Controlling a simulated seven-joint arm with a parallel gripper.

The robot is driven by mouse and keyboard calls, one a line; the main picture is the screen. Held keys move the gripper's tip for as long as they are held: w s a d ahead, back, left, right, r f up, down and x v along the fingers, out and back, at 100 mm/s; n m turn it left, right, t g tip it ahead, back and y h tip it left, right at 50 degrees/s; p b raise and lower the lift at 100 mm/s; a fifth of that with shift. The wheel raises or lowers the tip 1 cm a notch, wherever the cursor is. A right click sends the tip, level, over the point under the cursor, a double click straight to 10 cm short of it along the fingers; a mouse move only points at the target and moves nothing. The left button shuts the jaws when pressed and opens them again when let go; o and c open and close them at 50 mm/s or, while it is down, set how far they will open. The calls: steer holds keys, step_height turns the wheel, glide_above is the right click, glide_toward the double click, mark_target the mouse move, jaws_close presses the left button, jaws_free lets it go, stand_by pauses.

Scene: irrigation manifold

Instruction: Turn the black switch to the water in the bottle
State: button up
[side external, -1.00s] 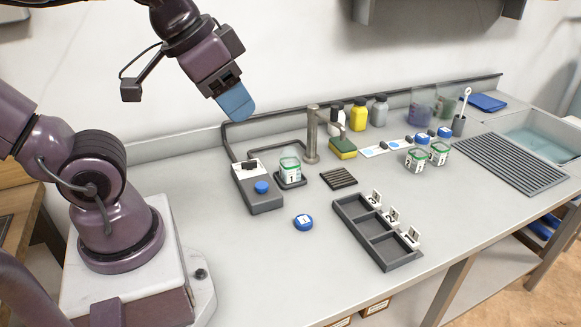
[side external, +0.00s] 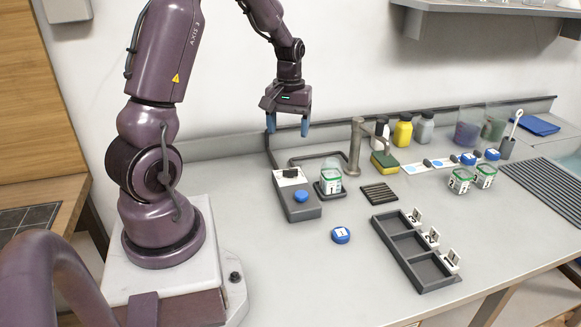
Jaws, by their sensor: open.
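The black switch (side external: 291,173) sits on the white top plate of a grey control box (side external: 298,208), with a blue round knob (side external: 301,195) in front of it. A clear bottle (side external: 331,180) with a green rim and a label reading 1 stands upright on a dark pad right of the box, uncapped. A metal faucet (side external: 355,148) stands just right of it. I cannot tell whether water is in the bottle. My gripper (side external: 288,127) points down, open and empty with blue fingers apart. It appears above and behind the box, touching nothing.
A blue cap (side external: 341,235) lies on the counter. A dark tray (side external: 407,253) with numbered tags and a small black grate (side external: 379,193) lie to the right. Two more bottles (side external: 472,180), a sponge (side external: 384,163) and several detergent bottles stand farther back. The front counter is mostly clear.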

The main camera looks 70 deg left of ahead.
steer(key=n, duration=0.2)
glide_above(290, 169)
step_height(290, 169, down, 3)
steer(key=n, duration=0.1)
step_height(290, 169, down, 12)
steer(key=shift+w+r, duration=0.1)
steer(key=c, duration=0.9)
